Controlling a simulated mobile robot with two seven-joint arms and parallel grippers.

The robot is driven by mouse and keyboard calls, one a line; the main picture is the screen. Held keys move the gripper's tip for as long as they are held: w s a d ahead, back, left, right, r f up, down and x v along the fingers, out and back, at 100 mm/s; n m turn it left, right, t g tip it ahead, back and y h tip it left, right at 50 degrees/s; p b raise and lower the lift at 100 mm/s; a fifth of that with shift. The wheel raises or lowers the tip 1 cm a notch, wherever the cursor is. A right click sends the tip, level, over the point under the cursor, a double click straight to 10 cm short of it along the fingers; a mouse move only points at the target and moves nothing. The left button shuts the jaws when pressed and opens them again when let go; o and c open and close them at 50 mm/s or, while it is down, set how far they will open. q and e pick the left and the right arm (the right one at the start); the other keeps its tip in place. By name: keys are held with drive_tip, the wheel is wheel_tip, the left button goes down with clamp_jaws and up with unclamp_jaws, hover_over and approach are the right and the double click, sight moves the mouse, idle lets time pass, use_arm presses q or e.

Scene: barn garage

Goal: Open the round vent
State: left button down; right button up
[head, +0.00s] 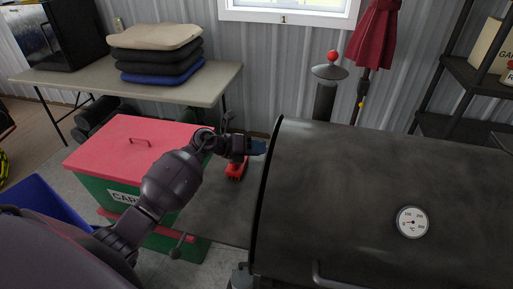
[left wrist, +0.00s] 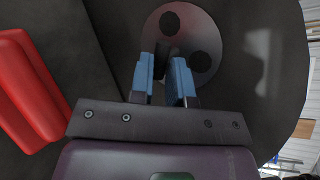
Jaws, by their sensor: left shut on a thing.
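The round vent (left wrist: 188,42) is a grey disc with dark round holes on the dark side of the grill, seen in the left wrist view. In the head view the grill (head: 350,185) is a large black barrel, and its side with the vent is hidden. My left gripper (head: 258,147) is at the grill's left end; in the left wrist view its blue fingers (left wrist: 163,80) reach over the lower part of the disc. They are shut on a small dark part at the vent, mostly hidden between them. My right gripper is not in view.
A red brush-like object (head: 236,168) is just below my left gripper. A green box with a red lid (head: 115,140) stands left of the grill. A table (head: 75,77) with stacked cushions (head: 155,50) is behind. A dark shelf (head: 470,75) stands at the right.

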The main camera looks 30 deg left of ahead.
use_arm(q)
drive_tip(key=c, duration=1.1)
unclamp_jaws()
drive_tip(key=v, duration=1)
drive_tip(key=shift+s+a+r, duration=0.1)
drive_tip(key=shift+s+a, duration=0.2)
